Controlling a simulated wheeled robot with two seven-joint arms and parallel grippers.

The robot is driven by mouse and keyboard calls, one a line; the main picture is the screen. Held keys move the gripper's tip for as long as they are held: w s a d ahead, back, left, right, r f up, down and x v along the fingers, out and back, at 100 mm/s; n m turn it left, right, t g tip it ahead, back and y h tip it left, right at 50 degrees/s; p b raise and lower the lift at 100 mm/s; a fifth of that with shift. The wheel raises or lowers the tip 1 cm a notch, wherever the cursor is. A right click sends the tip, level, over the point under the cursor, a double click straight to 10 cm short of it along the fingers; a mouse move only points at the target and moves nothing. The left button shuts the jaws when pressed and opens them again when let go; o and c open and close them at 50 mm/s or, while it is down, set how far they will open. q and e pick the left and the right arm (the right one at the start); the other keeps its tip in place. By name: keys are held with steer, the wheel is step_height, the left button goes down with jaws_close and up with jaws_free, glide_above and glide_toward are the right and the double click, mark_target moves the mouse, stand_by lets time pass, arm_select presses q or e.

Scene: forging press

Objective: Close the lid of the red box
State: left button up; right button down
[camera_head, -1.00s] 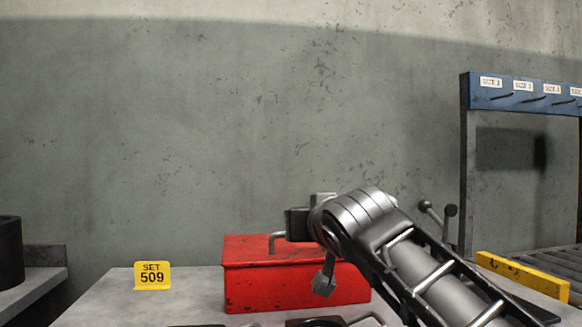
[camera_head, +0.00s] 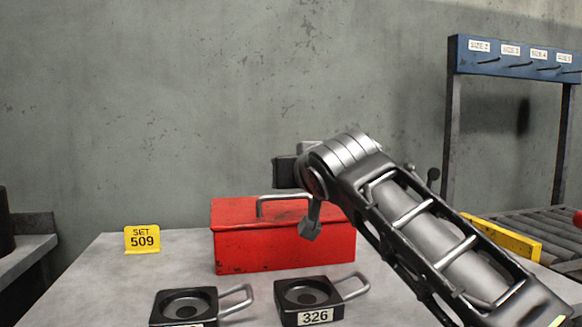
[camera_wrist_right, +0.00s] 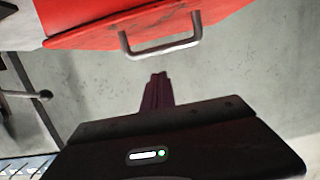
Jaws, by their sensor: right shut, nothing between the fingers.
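The red box (camera_head: 285,250) stands on the grey table. Its lid (camera_head: 235,211) lies down on it and looks shut, with a metal handle (camera_head: 283,199) on top. The lid (camera_wrist_right: 85,30) and handle (camera_wrist_right: 160,48) also show in the right wrist view, upside down. My right arm crosses in front of the box's right part in the head view, hiding part of the lid. My right gripper (camera_wrist_right: 157,80) is shut and empty, apart from the handle in the right wrist view. My left gripper is out of view.
Two black trays (camera_head: 160,310) (camera_head: 284,312) with metal handles sit in front of the box. A yellow "SET 509" sign (camera_head: 142,240) stands to its left. A roller conveyor (camera_head: 540,222) with a yellow rail (camera_head: 505,240) and a blue-topped rack (camera_head: 520,65) are at right.

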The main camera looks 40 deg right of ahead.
steer(key=f+v, duration=0.2)
steer(key=v, duration=0.7)
steer(key=shift+s+a, duration=0.25)
steer(key=shift+s, duration=0.25)
